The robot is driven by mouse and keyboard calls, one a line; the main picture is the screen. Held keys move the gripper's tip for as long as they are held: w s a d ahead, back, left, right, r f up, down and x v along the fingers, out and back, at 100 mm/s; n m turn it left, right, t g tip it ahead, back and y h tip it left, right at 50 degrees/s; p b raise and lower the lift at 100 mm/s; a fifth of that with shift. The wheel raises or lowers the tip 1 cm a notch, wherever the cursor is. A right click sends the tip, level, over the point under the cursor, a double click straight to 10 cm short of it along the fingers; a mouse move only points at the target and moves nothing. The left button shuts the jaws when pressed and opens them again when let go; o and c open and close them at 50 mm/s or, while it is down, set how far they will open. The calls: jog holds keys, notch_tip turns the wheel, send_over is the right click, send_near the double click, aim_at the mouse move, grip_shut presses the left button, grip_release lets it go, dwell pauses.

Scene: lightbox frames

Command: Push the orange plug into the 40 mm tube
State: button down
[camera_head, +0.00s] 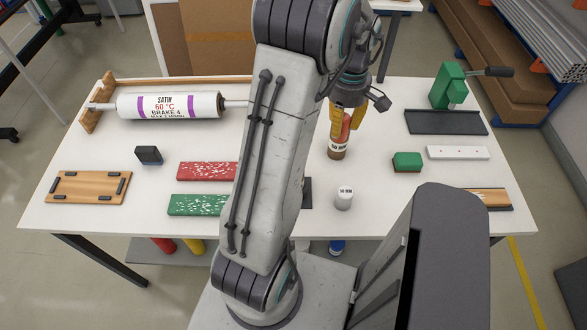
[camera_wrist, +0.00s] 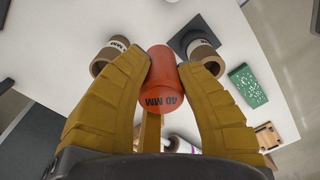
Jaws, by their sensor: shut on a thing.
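The orange plug (camera_wrist: 166,78), marked "40 MM", is held between the two yellow fingers of my gripper (camera_wrist: 165,85), which is shut on it. In the head view, the plug (camera_head: 345,130) shows below my gripper (camera_head: 347,118). A brown tube with a white label (camera_head: 337,152) stands upright just below it there; its label is too small to read surely. I cannot tell whether plug and tube touch. The wrist view shows two brown tubes beyond the fingers, one at left (camera_wrist: 108,57) and one at right (camera_wrist: 204,57). Neither label shows a clear size.
A small white labelled cylinder (camera_head: 344,198) stands nearer me. A green block (camera_head: 407,161), white strip (camera_head: 458,153), dark tray (camera_head: 445,122) and green press (camera_head: 449,85) are at right. A red board (camera_head: 207,171), green board (camera_head: 197,205) and large roll (camera_head: 168,106) are at left.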

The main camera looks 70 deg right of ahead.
jog(key=w+a+f+b, duration=0.2)
jog(key=w, duration=0.1)
jog(key=w+a+f+b, duration=0.2)
jog(key=w, duration=0.1)
jog(key=w+a+f+b, duration=0.2)
jog(key=w+f, duration=0.1)
jog(key=w, duration=0.1)
jog(key=shift+s+f+b, duration=0.1)
jog(key=shift+f+b, duration=1.3)
jog(key=shift+f, duration=0.55)
jog(key=shift+f, duration=0.2)
jog(key=c, duration=1)
grip_release()
jog(key=shift+o, duration=0.2)
jog(key=shift+r, duration=0.2)
notch_tip(320, 180, up, 12)
jog(key=b, duration=0.2)
